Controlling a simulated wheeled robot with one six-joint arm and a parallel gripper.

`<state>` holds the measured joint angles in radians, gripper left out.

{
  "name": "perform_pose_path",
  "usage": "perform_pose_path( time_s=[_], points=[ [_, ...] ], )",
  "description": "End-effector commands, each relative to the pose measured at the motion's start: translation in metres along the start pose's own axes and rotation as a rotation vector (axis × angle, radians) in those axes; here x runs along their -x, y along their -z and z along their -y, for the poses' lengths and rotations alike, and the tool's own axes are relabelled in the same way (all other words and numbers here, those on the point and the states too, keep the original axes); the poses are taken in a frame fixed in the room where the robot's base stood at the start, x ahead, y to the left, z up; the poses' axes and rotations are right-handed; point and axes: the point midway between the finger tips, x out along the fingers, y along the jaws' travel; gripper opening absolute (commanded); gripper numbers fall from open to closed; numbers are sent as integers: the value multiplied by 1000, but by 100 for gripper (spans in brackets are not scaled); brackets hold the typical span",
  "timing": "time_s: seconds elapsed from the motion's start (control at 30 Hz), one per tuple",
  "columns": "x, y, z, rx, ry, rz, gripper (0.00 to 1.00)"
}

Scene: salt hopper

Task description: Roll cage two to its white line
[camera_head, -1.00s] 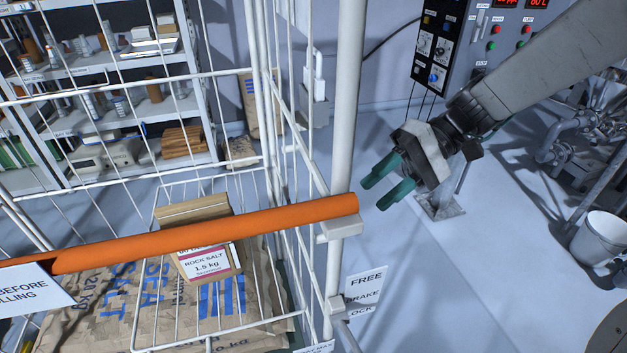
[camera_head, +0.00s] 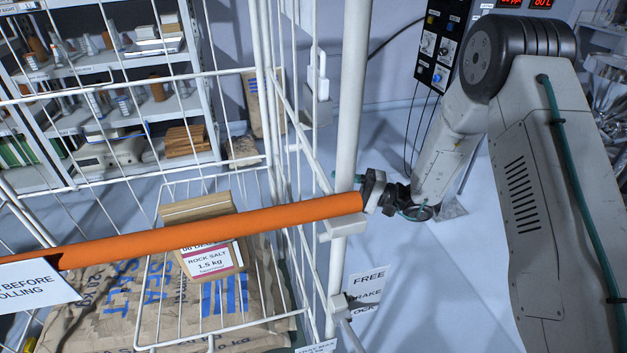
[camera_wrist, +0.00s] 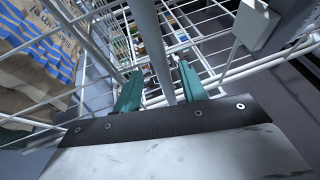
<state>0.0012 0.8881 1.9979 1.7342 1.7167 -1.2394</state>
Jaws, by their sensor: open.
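The roll cage (camera_head: 346,120) is white wire mesh with a thick corner post and an orange push bar (camera_head: 215,230) across it. No cage number is readable. My gripper (camera_head: 345,181) is at the corner post, by the bar's right end. In the wrist view my gripper (camera_wrist: 162,85) has its teal fingers apart, one on each side of the post (camera_wrist: 152,45). I cannot tell if they touch it. In the head view the post and bar end partly hide the fingers. I make out no white line.
Salt sacks (camera_head: 110,300) and a rock salt box (camera_head: 205,255) are in the cage. A FREE / BRAKE LOCK sign (camera_head: 368,288) is low by the post. A control panel (camera_head: 437,45) and a shelf rack (camera_head: 75,120) stand behind. Floor right of the cage is partly clear.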

Motion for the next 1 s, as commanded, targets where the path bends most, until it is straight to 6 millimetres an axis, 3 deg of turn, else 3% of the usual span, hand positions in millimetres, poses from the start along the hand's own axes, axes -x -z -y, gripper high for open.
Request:
perform_pose_path(
  time_s=[0.33, 0.73, 0.9, 1.0],
  points=[
    [-54, -1, 0, -1, -1, 5, 41],
    [-64, -1, 1, -1, -1, 3, 41],
    [-64, -1, 0, -1, -1, 3, 0],
    [-64, -1, 0, -2, -1, 3, 0]
  ],
)
